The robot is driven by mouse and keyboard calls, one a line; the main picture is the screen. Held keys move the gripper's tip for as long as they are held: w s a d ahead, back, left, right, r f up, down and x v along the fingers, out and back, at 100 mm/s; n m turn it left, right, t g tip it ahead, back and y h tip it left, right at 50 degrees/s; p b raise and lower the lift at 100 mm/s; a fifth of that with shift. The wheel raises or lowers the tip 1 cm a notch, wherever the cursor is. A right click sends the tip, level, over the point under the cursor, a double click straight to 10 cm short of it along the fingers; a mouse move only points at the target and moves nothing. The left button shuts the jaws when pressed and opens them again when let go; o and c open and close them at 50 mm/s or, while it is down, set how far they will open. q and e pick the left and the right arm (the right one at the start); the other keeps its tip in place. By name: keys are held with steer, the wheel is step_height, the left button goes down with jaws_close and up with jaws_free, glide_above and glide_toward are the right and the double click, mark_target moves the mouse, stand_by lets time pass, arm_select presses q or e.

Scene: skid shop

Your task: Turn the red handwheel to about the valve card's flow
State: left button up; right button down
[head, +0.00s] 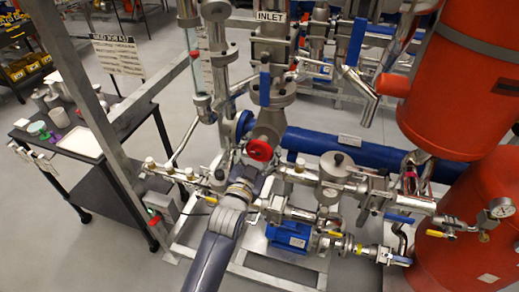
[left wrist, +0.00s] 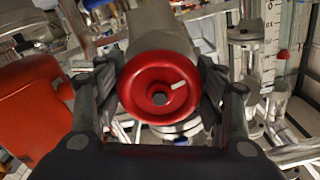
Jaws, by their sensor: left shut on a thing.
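The red handwheel (head: 259,150) sits in the middle of the pipework, below the INLET label. In the left wrist view the red handwheel (left wrist: 150,108) faces me, with a white mark on the upper right of its rim. My left gripper (head: 247,172) is shut on it, with one finger on each side of the rim. A white card (head: 117,54) with dark print hangs at the left of the frame; its text is too small to read. A clear upright tube (head: 198,85) stands left of the wheel. In the left wrist view a scale (left wrist: 269,48) shows at the upper right.
Pipes and valves crowd around the wheel, with a blue pump (head: 289,237) below it. A blue pipe (head: 370,151) runs to the right. Large red tanks (head: 462,85) stand at the right. A dark cart (head: 85,160) with small containers stands at the left.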

arm_select(q)
steer(key=o, duration=1.1)
steer(key=shift+c, duration=0.2)
steer(key=v, duration=1.2)
